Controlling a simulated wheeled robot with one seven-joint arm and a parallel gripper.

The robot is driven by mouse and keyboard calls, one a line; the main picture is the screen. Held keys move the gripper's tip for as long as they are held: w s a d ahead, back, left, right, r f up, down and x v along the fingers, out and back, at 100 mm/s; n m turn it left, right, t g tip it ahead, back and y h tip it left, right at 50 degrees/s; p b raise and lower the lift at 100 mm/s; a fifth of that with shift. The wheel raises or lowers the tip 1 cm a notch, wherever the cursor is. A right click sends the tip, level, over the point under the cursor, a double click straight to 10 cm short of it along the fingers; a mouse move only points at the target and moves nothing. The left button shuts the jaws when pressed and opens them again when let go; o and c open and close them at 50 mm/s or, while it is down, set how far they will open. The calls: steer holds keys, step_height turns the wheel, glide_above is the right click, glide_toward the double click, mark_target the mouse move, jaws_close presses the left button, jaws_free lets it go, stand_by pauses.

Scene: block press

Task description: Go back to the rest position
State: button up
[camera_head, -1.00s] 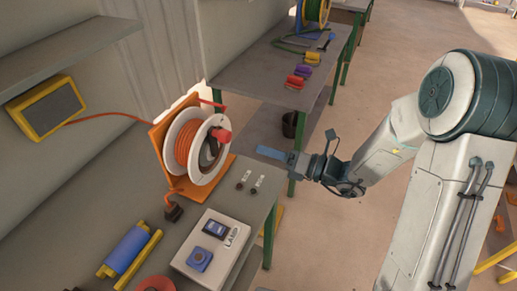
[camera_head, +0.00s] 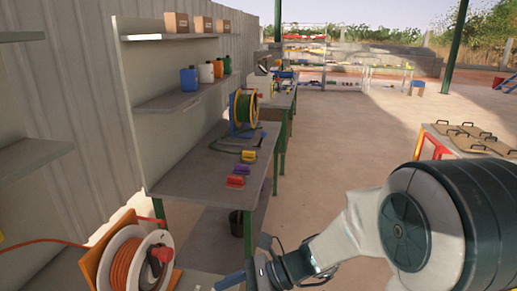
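My gripper (camera_head: 235,279) shows at the bottom of the head view, in front of the near bench. Its blue-grey end points left and I cannot tell whether its fingers are open or shut. I see nothing clearly held in it. My arm reaches in from the lower right and hides part of the floor.
A cable reel with orange cable (camera_head: 122,262) stands at the lower left, close to my gripper. A grey bench (camera_head: 190,172) with a green-and-yellow reel (camera_head: 243,110) and coloured blocks (camera_head: 236,181) lies beyond. A table with boards (camera_head: 440,136) stands right. The middle floor is open.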

steer(key=s+d+r+n+t+h, duration=0.2)
steer(key=d+n+t+h, duration=0.1)
steer(key=d+n+h, duration=0.3)
steer(key=s+d+r+n+t+h, duration=0.2)
steer(key=d+n+h, duration=0.5)
steer(key=d+n, duration=0.4)
steer(key=s+d, duration=0.1)
steer(key=d, duration=0.3)
steer(key=shift+s+d+n+t, duration=0.25)
steer(key=shift+d+n+t, duration=0.05)
steer(key=shift+t, duration=0.1)
steer(key=c, duration=0.4)
steer(key=shift+a, duration=0.15)
steer(key=shift+c, duration=0.2)
